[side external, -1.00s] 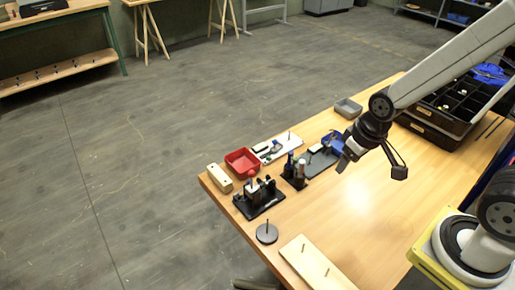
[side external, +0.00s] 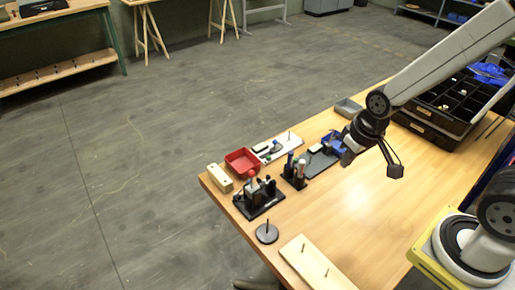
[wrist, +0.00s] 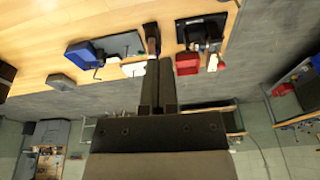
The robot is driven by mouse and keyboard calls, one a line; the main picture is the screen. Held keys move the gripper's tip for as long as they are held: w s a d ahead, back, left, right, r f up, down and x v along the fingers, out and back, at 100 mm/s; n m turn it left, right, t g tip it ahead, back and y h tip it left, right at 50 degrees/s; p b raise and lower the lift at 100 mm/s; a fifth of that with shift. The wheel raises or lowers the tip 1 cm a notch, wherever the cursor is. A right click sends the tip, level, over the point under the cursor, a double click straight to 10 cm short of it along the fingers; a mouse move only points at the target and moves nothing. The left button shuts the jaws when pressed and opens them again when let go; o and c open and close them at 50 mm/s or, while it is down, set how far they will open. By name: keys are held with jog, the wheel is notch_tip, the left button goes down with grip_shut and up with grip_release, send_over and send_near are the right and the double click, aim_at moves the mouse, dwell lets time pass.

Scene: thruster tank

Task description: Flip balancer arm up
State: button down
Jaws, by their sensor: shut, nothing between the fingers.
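My gripper (side external: 346,158) is shut and empty, above the table at the right end of the small items in the side view. In the wrist view its fingers (wrist: 157,65) point toward the table items, touching nothing that I can make out. I cannot tell for certain which part is the balancer arm. A dark grey plate (side external: 319,165) with a blue part (side external: 334,139) lies just left of my gripper; the plate (wrist: 122,43) and blue part (wrist: 80,55) also show in the wrist view.
A black stand (side external: 259,208), a holder with upright bottles (side external: 295,177), a red bin (side external: 242,162), a white board (side external: 283,144) and a small grey tray (side external: 348,107) share the wooden table (side external: 385,215). Black compartment trays (side external: 432,131) stand at right. The table's middle is clear.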

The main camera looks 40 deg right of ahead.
jog(key=w+f+m+g+y, duration=0.1)
jog(key=w+m+y, duration=0.5)
jog(key=w+m, duration=1.1)
jog(key=shift+f+m+y, duration=0.3)
jog(key=shift+f+m, duration=0.3)
jog(key=shift+m, duration=0.5)
send_near(252, 183)
jog(key=shift+w+d+f, duration=0.1)
jog(key=shift+d+f, duration=0.8)
jog(key=shift+f, duration=0.2)
jog(key=shift+w+a+f, duration=0.15)
jog(key=shift+w+a, duration=0.05)
jog(key=shift+a, duration=0.75)
jog(key=shift+w+a+f, duration=0.15)
jog(key=shift+w+a, duration=0.05)
jog(key=shift+a, duration=0.7)
